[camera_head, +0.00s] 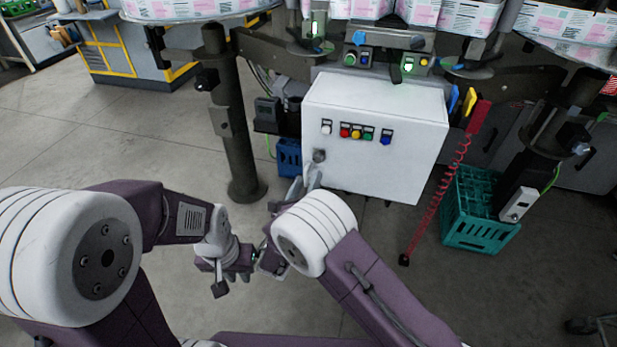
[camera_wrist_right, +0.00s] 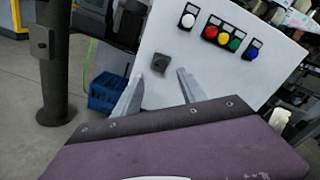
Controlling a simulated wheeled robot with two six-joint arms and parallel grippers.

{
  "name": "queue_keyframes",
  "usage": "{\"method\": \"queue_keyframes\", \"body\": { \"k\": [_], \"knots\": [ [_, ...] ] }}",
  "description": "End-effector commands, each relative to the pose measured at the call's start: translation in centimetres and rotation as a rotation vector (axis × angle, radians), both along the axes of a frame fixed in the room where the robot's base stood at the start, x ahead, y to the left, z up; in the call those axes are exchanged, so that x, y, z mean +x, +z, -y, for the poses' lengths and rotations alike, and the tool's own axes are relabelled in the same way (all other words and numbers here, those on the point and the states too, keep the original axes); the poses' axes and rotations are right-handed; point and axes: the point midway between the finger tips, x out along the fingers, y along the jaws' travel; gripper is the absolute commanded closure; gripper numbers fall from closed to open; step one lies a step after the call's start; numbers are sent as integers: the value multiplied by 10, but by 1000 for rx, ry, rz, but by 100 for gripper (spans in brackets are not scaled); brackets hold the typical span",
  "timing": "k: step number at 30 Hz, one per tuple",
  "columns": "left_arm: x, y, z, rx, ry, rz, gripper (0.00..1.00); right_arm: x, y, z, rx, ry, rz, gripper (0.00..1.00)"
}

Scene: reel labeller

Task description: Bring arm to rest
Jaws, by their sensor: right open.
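My right gripper (camera_head: 302,184) is in front of the lower left part of a white control cabinet (camera_head: 375,140), partly hidden behind my right arm. In the right wrist view its two grey fingers (camera_wrist_right: 160,78) are spread apart with nothing between them, and point at the cabinet (camera_wrist_right: 215,75). A dark square knob (camera_wrist_right: 160,62) on the cabinet shows just beyond the fingertips; I cannot tell the exact gap. My left gripper (camera_head: 233,283) hangs low over the floor, left of my right arm. Its fingers are small and dark, and I cannot tell whether they are apart.
A dark post (camera_head: 232,130) stands left of the cabinet. A blue crate (camera_head: 288,157) sits behind my right gripper. A teal crate (camera_head: 478,215) and a hanging red coiled cord (camera_head: 438,200) are on the right. Reels (camera_head: 190,8) lie above. Open floor extends left.

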Motion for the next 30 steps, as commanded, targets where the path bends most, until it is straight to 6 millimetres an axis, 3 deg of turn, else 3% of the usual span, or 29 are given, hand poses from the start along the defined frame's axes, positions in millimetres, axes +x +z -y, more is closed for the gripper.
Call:
{"method": "queue_keyframes", "body": {
  "k": [9, 11, 14, 15, 17, 18, 20, 21, 24, 25, 27, 30],
  "knots": [
    [0, 0, 0, 0, 0, 0, 80, 1, 0, 7, 14, -20, -7, 51],
    [0, 0, 0, 0, 0, 0, 80, 1, -1, 29, 57, -85, -30, 51],
    [0, 0, 0, 0, 0, 0, 80, -9, -8, 100, 222, -313, -94, 51],
    [0, 0, 0, 0, 0, 0, 80, -21, -13, 135, 323, -439, -120, 51],
    [0, 0, 0, 0, 0, 0, 80, -50, -24, 184, 499, -649, -144, 51],
    [0, 0, 0, 0, 0, 0, 80, -74, -32, 212, 633, -801, -146, 51],
    [0, 0, 0, 0, 0, 0, 80, -118, -44, 243, 859, -1045, -123, 51],
    [0, 0, 0, 0, 0, 0, 80, -149, -53, 256, 1026, -1218, -83, 51],
    [0, 0, 0, 0, 0, 0, 80, -209, -68, 257, 1416, -1591, 77, 51],
    [0, 0, 0, 0, 0, 0, 80, -221, -70, 253, 1519, -1685, 136, 51],
    [0, 0, 0, 0, 0, 0, 80, -239, -73, 241, 1743, -1877, 293, 51],
    [0, 0, 0, 0, 0, 0, 80, -249, -70, 224, 2028, -2098, 555, 51]
  ]
}}
